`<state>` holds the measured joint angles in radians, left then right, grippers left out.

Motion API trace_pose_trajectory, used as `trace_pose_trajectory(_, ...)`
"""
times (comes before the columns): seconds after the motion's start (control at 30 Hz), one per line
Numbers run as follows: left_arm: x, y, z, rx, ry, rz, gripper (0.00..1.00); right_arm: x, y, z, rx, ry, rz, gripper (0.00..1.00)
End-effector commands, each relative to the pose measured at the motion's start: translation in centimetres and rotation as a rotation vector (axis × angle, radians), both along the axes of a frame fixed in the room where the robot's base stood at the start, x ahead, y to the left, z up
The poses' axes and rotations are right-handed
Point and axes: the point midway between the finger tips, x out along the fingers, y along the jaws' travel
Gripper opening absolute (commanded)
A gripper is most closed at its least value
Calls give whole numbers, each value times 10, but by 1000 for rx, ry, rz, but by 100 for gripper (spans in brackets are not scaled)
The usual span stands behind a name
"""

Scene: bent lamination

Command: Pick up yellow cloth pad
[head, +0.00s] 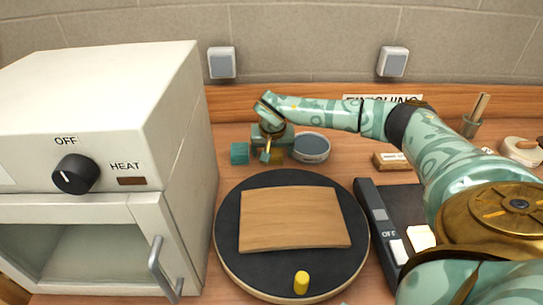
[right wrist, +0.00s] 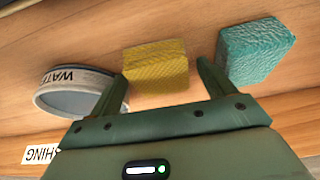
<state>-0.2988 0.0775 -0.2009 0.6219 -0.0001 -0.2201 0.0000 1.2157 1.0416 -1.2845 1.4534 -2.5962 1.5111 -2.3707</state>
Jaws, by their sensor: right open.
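The yellow cloth pad (right wrist: 155,68) lies on the wooden bench in the right wrist view, with a woven-looking face. My right gripper (right wrist: 163,82) is open, with one finger on each side of the pad as seen in that view. I cannot tell whether the fingers reach down to it. In the head view the right gripper (head: 267,153) is at the back of the bench and hides much of the pad (head: 278,156). My left gripper is not in view.
A teal block (head: 239,153) and a water dish (head: 311,148) flank the pad closely. A round black turntable (head: 230,245) bears a bent wooden sheet (head: 292,219) and a yellow peg (head: 301,282). A white oven (head: 120,110) stands left.

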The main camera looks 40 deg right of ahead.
Motion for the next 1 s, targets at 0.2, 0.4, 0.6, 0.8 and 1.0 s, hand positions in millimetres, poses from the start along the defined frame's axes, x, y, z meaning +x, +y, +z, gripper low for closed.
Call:
trace_pose_trajectory(0.2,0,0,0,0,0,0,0,0,0,1,0,0,0,40)
trace_pose_trajectory(0.4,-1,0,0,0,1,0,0,0,0,1,0,0,0,34)
trace_pose_trajectory(0.6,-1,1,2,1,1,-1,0,0,0,6,0,-2,-1,34)
trace_pose_trajectory(0.8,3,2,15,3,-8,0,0,1,0,34,0,-7,0,34)
trace_pose_trajectory(1.0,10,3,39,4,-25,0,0,-36,-2,82,-2,-7,0,34)
